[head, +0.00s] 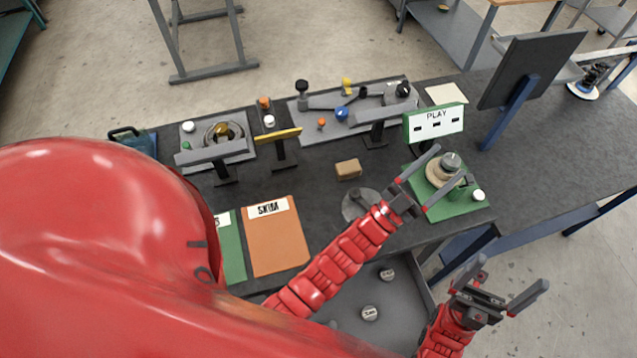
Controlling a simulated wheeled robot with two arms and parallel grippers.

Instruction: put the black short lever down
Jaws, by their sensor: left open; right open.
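A black-knobbed lever (302,88) stands upright at the left end of the grey panel (330,125) at the back of the table. A second black knob (403,89) shows at the panel's right end. I cannot tell which is the short lever. My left gripper (450,162) is open, with its fingers over or beside the green board (462,206) on the right, well apart from both black knobs. My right gripper (514,272) is open and empty, off the table's front right edge. Neither gripper holds anything that I can see.
The green board carries a tan disc with a grey knob (451,160). A PLAY sign (435,123) stands behind it. Yellow (346,86) and blue (342,114) knobs share the panel. A tan block (348,169) lies mid-table. A drawer (345,322) holds round pieces.

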